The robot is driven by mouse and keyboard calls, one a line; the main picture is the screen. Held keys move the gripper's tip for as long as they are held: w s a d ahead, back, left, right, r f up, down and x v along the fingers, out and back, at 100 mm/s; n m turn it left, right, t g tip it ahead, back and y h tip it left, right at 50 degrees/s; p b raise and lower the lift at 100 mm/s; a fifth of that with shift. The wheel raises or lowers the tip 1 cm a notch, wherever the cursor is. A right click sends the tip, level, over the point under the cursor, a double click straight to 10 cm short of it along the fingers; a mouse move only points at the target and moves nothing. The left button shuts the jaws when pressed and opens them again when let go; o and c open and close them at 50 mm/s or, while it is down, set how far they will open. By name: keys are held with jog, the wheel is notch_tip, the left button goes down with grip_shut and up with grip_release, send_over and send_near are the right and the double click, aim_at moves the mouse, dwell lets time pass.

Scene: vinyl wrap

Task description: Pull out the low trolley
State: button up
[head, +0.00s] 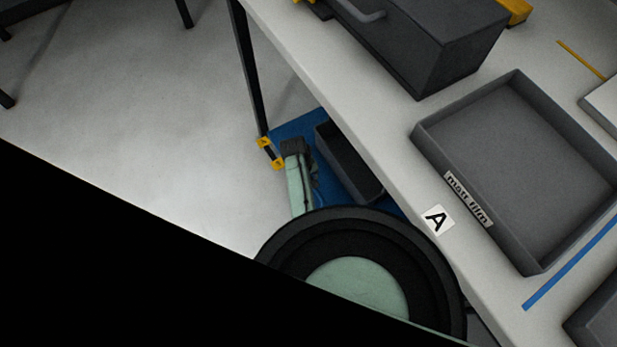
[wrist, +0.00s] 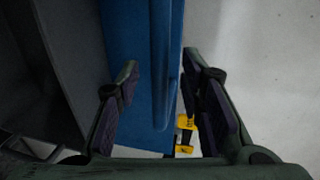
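The low trolley (head: 288,128) is a blue platform under the workbench, partly hidden by the bench top and my arm. In the wrist view its blue deck (wrist: 125,35) has a raised blue rail (wrist: 166,60) along its right side. My gripper (head: 294,146) is over the trolley's near left part. In the wrist view my gripper (wrist: 160,65) is open, with the left finger over the deck and the right finger over the floor side. The rail lies between the fingers in the picture. I see no clear contact, and cannot tell the height.
A dark grey bin (head: 345,165) sits on the trolley. Yellow pieces (head: 277,163) with a dark bar show near the bench leg (head: 250,75). The workbench (head: 345,110) overhangs the trolley and carries a grey tray (head: 480,215) and a dark box (head: 420,45). The floor to the left is clear.

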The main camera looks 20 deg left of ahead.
jog(key=shift+c, duration=0.2)
grip_shut()
dwell(0.6)
